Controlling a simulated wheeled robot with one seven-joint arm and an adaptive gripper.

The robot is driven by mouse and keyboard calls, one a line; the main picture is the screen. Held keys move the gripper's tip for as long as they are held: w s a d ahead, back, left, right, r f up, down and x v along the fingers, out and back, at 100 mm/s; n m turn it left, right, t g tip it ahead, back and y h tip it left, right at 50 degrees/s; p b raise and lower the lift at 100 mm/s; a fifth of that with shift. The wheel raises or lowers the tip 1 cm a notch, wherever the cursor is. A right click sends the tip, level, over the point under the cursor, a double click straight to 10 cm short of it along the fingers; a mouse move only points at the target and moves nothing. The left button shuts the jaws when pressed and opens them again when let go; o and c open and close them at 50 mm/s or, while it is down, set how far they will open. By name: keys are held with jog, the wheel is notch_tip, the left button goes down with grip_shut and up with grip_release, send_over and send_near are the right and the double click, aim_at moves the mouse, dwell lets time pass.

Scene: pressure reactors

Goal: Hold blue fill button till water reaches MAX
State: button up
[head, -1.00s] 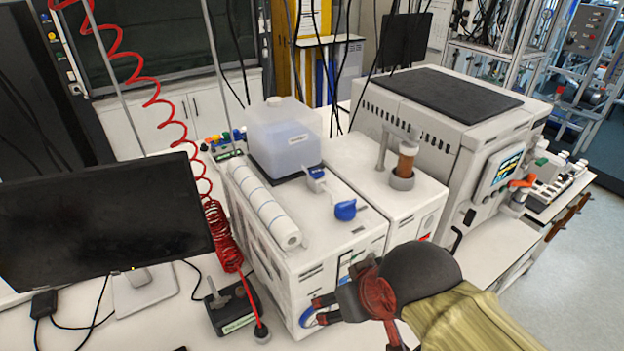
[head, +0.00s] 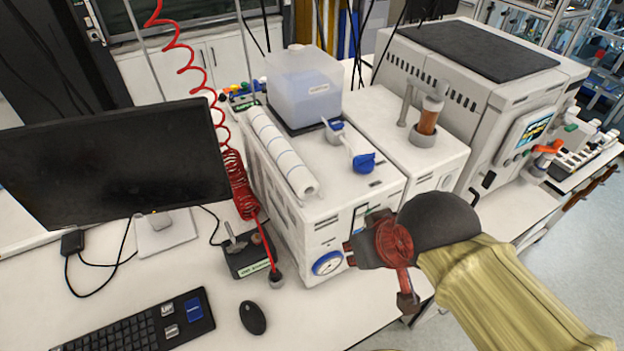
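A translucent water tank (head: 318,97) stands on top of the white unit (head: 345,207); its water level and any MAX mark are too small to read. A round blue-ringed white part (head: 327,263) is low on the unit's front; I cannot tell whether it is the fill button. My gripper (head: 349,254) is just right of this part, in front of the unit. Its fingertips are small and partly hidden, so their opening and any contact are unclear. Nothing is visibly held.
A blue-handled valve (head: 363,162) and a paper roll (head: 283,152) are on the unit. A monitor (head: 115,160), keyboard (head: 140,325), mouse (head: 253,317) and small black box (head: 250,254) lie to the left. A coiled red hose (head: 238,180) hangs beside the unit.

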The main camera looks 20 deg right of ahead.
grip_shut()
dwell(0.9)
